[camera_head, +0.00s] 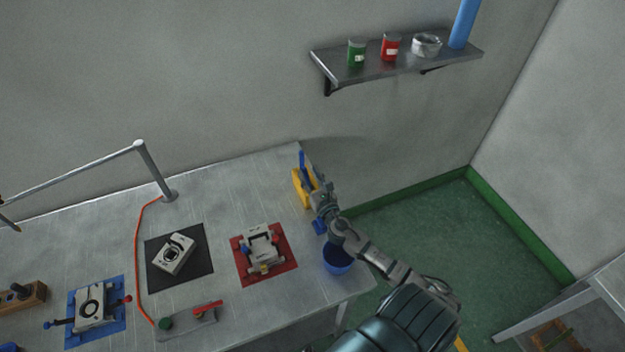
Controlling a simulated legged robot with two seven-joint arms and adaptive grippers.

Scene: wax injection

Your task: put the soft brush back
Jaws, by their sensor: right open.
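A yellow holder (298,191) stands near the right back edge of the worktable. A slim blue handle (302,158), which looks like the soft brush, stands upright at the holder; the lower end is hidden. My right gripper (318,190) is open, right beside the holder on its right side. I cannot tell whether its fingers touch the holder or the handle. My left gripper is not in view.
A blue cup (337,259) stands below my right wrist, with a small blue object (319,227) near it. A red mat (287,267) with a clamp-like fixture, a black mat (156,284) and a blue mat (74,341) lie leftward. A wall shelf (400,71) hangs behind.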

